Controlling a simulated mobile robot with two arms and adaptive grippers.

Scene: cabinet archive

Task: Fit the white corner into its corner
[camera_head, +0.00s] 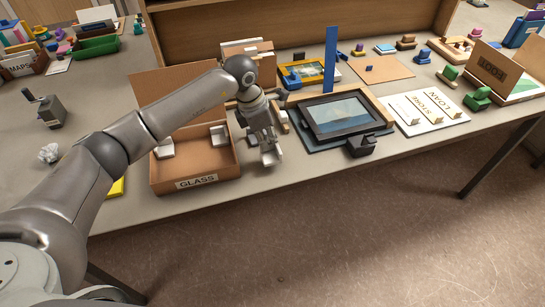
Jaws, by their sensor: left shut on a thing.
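An open brown box labelled GLASS (170,183) stands at the table's front edge, its lid raised at the back. A white corner piece (165,148) sits inside at its left, and another white corner piece (219,137) sits at its back right. My left gripper (268,149) is just right of the box, pointing down, shut on a white corner (271,158). The held corner is outside the box, and the fingers partly hide it. I cannot tell whether it touches the table. My right gripper is not in view.
A dark-framed picture (343,117) lies right of my gripper, with a black block (362,146) at its front edge and a blue upright strip (330,60) behind. Further right is a white board marked STORE and LOAN (428,110).

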